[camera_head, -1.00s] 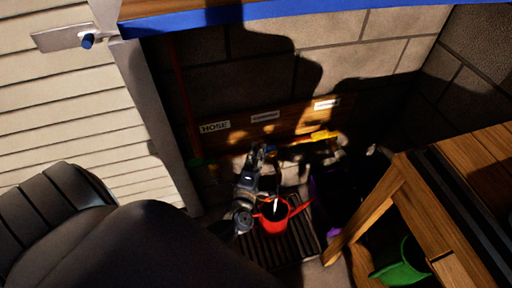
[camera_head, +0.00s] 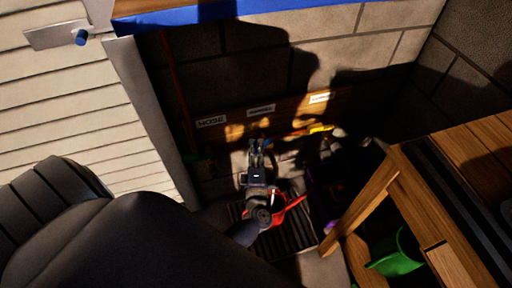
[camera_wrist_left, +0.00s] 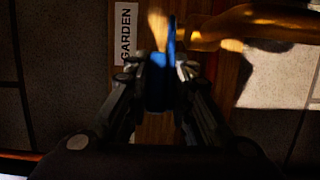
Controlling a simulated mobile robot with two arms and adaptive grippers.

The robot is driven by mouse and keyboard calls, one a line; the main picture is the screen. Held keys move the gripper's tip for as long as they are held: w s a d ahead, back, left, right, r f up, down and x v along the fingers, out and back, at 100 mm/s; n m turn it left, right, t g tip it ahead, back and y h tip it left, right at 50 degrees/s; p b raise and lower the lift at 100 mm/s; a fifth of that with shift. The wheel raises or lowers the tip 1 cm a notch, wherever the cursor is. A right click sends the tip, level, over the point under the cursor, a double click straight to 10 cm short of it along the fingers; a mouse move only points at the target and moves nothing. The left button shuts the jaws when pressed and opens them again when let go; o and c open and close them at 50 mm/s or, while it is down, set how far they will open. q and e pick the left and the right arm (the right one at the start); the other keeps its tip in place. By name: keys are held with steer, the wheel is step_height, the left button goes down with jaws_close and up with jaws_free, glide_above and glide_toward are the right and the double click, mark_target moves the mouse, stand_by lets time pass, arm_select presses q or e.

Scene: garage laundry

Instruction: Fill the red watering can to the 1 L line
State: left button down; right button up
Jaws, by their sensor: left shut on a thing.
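The red watering can (camera_head: 287,212) stands on a dark slatted grate (camera_head: 300,238) on the floor. My left arm hides much of it, so its water level and 1 L line cannot be read. A thin pale streak shows at its opening; I cannot tell what it is. My left gripper (camera_head: 258,146) is at the wall board, just below the GARDEN label (camera_wrist_left: 126,33). In the left wrist view it is shut on a blue lever (camera_wrist_left: 160,72), beside a yellow-brown pipe-like part (camera_wrist_left: 240,25). My right gripper is not in view.
The HOSE label (camera_head: 211,121) is to the left and a third label (camera_head: 320,98) to the right. A yellow item (camera_head: 319,129) is at the wall. A wooden bench (camera_head: 372,205) with a green container (camera_head: 398,256) stands at right.

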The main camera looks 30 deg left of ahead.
arm_select(q)
steer(key=c, duration=1.5)
jaws_free()
steer(key=shift+w+a+r, duration=0.15)
steer(key=shift+r, duration=0.35)
steer(key=shift+c, duration=0.2)
steer(key=shift+f, duration=0.25)
steer(key=shift+s, duration=0.2)
steer(key=shift+s+d+f, duration=0.1)
steer(key=shift+s+d, duration=0.2)
steer(key=shift+d, duration=0.05)
steer(key=v, duration=1.1)
